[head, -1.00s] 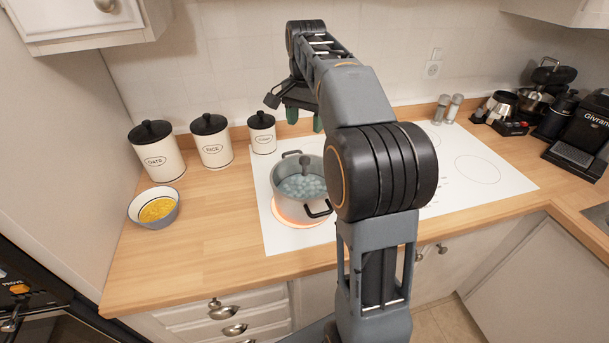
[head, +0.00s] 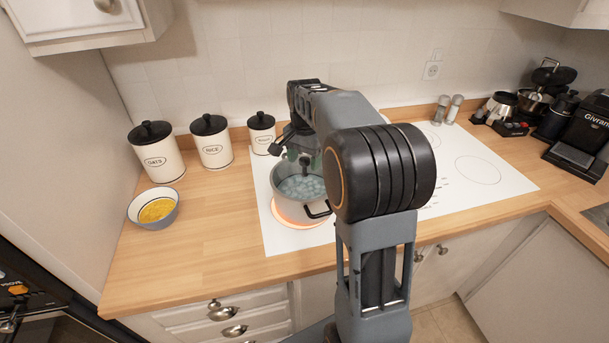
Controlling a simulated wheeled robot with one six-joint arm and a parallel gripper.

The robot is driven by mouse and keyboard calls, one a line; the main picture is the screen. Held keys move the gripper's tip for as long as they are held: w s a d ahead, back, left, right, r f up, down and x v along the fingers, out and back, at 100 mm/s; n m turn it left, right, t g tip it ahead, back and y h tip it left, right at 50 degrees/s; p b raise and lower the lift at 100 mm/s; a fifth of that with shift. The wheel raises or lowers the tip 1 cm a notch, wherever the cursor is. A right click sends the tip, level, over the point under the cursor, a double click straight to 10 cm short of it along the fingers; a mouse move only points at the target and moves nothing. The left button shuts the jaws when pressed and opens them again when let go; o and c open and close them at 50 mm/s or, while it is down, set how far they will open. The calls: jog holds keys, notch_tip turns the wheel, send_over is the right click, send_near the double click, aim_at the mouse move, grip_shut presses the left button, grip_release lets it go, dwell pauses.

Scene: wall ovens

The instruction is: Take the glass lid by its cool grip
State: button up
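A grey pot (head: 283,202) stands on the left side of the white cooktop, over a glowing orange burner ring. Its clear glass lid (head: 302,187) lies on top, with bluish round shapes showing through. The lid's dark upright grip (head: 305,161) stands at its middle, partly hidden by my gripper. My gripper (head: 304,158) is low over the lid from above and behind. Its two green-tipped fingers are apart, one on each side of the grip. I cannot tell whether they touch it. The lid appears seated on the pot.
Three cream canisters with black lids (head: 211,140) stand along the back wall. A bowl of yellow food (head: 157,209) sits at the left. The near-left wooden counter (head: 200,250) is clear. Shakers (head: 448,108) and coffee machines (head: 583,135) stand at the back right.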

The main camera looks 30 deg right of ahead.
jog(key=shift+f, duration=0.2)
jog(key=shift+c, duration=0.4)
grip_shut()
